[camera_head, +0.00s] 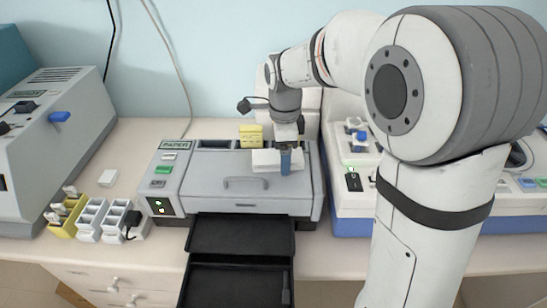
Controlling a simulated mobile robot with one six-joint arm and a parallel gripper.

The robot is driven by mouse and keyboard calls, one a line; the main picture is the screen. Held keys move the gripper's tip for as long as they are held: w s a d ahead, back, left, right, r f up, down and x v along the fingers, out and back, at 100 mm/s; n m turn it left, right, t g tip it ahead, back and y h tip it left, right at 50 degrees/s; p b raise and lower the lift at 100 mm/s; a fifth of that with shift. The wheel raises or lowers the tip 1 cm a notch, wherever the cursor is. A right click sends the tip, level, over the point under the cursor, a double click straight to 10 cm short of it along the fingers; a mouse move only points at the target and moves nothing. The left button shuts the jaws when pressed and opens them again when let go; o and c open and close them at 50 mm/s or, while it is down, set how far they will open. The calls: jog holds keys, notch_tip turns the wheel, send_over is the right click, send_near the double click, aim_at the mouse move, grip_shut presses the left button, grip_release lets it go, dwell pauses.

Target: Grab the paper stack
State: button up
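A white block that looks like the paper stack (264,159) lies at the top of the grey machine (235,190), right of its middle. My gripper (287,158) points down at the right part of this stack. A blue finger shows in front of the white block and overlaps it in the picture. The other finger is hidden, so I cannot tell whether the gripper is open or shut on the stack. A yellow block (251,136) stands just behind the stack.
Black trays (240,234) stick out below the machine's front. White and yellow racks (92,218) stand at the left, beside a large grey device (50,130). A white and blue unit (345,200) stands close on the right. Bare counter (135,150) shows behind the racks.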

jog(key=shift+c, duration=0.6)
jog(key=c, duration=1)
